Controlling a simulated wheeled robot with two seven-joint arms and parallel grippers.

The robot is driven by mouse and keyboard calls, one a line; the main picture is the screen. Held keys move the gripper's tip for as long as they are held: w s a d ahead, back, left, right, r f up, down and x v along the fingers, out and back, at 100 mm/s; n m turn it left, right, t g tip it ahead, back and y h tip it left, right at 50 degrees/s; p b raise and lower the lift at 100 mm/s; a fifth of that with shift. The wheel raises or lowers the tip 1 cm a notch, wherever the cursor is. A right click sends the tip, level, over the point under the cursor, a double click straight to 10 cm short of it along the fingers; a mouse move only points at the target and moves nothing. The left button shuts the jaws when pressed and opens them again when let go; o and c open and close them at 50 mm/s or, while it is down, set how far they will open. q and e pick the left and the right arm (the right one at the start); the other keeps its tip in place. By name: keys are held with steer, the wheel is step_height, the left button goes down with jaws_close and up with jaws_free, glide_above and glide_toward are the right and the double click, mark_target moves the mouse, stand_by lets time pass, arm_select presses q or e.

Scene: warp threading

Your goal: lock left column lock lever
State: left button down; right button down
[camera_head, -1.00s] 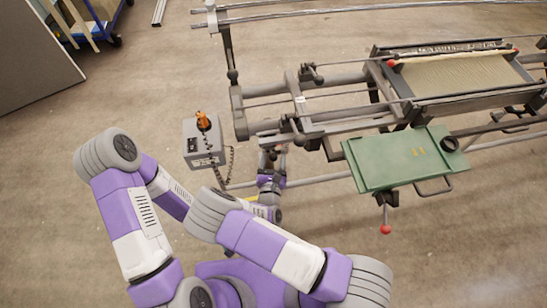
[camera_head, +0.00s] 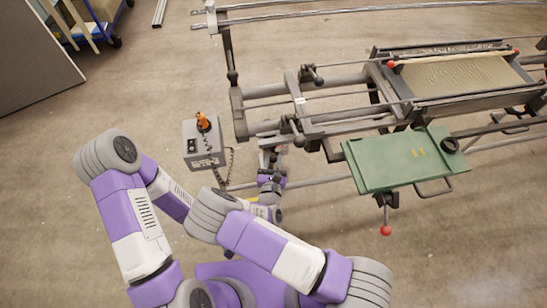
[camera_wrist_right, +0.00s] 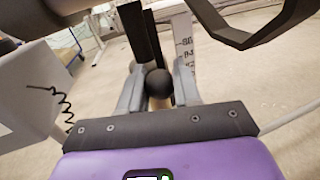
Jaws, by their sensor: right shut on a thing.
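My right gripper (camera_head: 274,148) is at the near left end of the loom frame, just below a dark lock lever with a round knob (camera_head: 299,140). In the right wrist view, its two grey fingers (camera_wrist_right: 158,97) are closed around a black ball knob (camera_wrist_right: 158,84) on a dark lever bar, so the gripper is shut on the lever knob. How far the lever has turned is hard to tell. A second, similar lever (camera_head: 314,75) stands farther back on the frame. My left gripper is not visible; the left arm runs behind the right arm's links.
A grey control box (camera_head: 203,150) with an orange knob and coiled cable stands left of my right gripper. A green panel (camera_head: 398,160) with a red-ball handle (camera_head: 385,230) is to the right. Dark frame bars lie close beyond the gripper.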

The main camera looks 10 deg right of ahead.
steer(key=shift+s+d+f+m+t+h+b, duration=0.1)
steer(key=shift+s+f+m+t+h+b, duration=0.25)
steer(key=shift+f+t+b, duration=0.6)
steer(key=shift+s+a+f+m+t+h+b, duration=0.15)
steer(key=shift+f+m+t+h+b, duration=0.4)
steer(key=shift+t+b, duration=0.65)
steer(key=shift+s+d+f+m+t+h+b, duration=0.15)
steer(key=shift+s+f+m+t+h+b, duration=0.2)
steer(key=shift+f+t+b, duration=0.7)
steer(key=shift+r, duration=0.3)
